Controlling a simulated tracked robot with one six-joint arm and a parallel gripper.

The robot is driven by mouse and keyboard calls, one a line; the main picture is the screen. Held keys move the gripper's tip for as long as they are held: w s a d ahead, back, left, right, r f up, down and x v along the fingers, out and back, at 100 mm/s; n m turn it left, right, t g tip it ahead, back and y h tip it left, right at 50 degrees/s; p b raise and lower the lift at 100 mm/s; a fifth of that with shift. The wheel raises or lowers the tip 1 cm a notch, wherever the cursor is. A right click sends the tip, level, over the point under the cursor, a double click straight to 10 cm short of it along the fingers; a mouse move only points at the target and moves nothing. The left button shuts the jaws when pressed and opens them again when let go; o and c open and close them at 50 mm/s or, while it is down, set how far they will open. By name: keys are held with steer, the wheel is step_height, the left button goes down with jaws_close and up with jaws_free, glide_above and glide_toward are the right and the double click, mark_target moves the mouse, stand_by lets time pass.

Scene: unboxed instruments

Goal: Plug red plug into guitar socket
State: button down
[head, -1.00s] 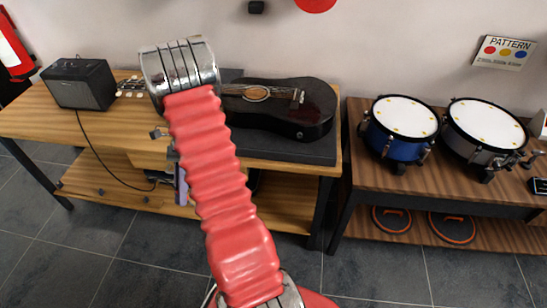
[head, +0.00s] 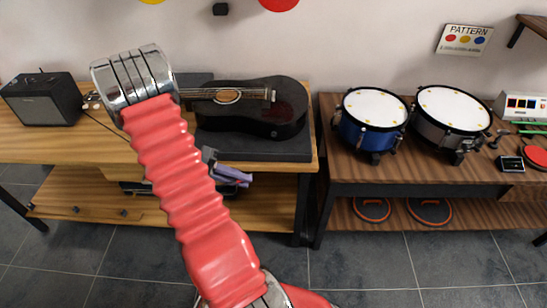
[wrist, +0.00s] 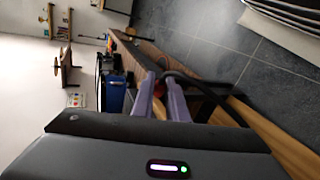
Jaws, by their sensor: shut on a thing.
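The black guitar (head: 288,112) lies on a dark mat on the wooden bench, its neck running left behind my arm. A small light spot on its lower front edge (head: 273,133) may be the socket; it is too small to be sure. My gripper (head: 236,175), with purple fingers, is in front of the bench edge, below and left of the guitar body. In the wrist view my gripper (wrist: 162,100) is shut. A bit of red shows between its fingers, likely the red plug (wrist: 158,90), mostly hidden. A black cable (wrist: 205,82) curves away from there.
A black amplifier (head: 43,100) stands at the bench's left, with a cable running behind my arm. Right of a narrow gap, another bench holds a blue drum (head: 372,121) and a grey drum (head: 451,121). The floor (head: 370,268) in front is clear.

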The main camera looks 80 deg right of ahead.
steer(key=shift+s+d+r+n+t+h, duration=0.25)
steer(key=shift+s+d+n+t+h, duration=0.55)
steer(key=shift+s+d+h, duration=0.8)
steer(key=shift+s+d+r+n+t+h, duration=0.2)
steer(key=shift+s+d+n+t+h, duration=0.6)
steer(key=shift+d+h, duration=1.25)
steer(key=shift+s+d+r+n+t+h, duration=0.25)
steer(key=shift+s+d+n+t+h, duration=0.15)
steer(key=shift+s+d+n+h, duration=1)
steer(key=shift+s+d+m+h, duration=0.15)
steer(key=shift+d+m+h, duration=0.2)
steer(key=shift+d, duration=0.15)
steer(key=shift+w+d, duration=0.2)
steer(key=shift+d, duration=0.6)
steer(key=shift+w+d, duration=0.15)
steer(key=shift+d, duration=0.65)
steer(key=shift+w+d, duration=0.2)
steer(key=shift+d, duration=0.6)
steer(key=shift+w, duration=0.15)
steer(key=shift+w+d, duration=0.2)
steer(key=shift+d, duration=0.8)
steer(key=c, duration=1.7)
jaws_free()
steer(key=shift+o, duration=0.2)
